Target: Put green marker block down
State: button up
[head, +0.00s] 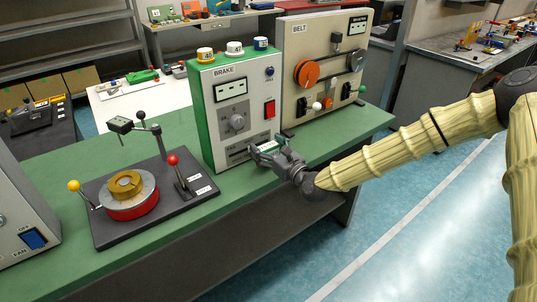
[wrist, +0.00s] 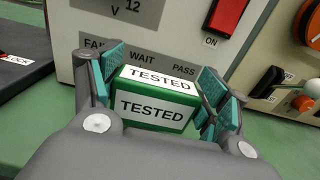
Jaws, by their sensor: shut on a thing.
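The green marker block (wrist: 153,108) carries white "TESTED" labels and sits between the teal finger pads of my gripper (wrist: 160,92) in the wrist view. My gripper is shut on it. In the head view my gripper (head: 262,150) is at the lower front of the BRAKE box (head: 229,90), and the block there is small and mostly hidden by the fingers. The block is in front of the panel's FAIL, WAIT, PASS strip (wrist: 140,52). I cannot tell whether the block touches the green bench top (head: 185,215).
Left of my gripper is a dark base plate (head: 150,215) with levers and a red-and-brass drum (head: 128,195). A BELT panel (head: 318,70) with orange wheel and knobs stands right. A grey FAN box (head: 18,220) is at far left. Bench front edge is clear.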

jog(key=shift+w+d+f, duration=0.1)
jog(key=shift+w+d, duration=0.15)
jog(key=shift+w, duration=0.3)
jog(key=shift+f+b, duration=0.35)
jog(key=shift+f, duration=1.35)
jog(key=shift+f, duration=0.2)
jog(key=o, duration=1)
jog(key=shift+r, duration=0.1)
jog(key=shift+r, duration=0.1)
jog(key=b+v, duration=0.2)
jog(key=v, duration=1)
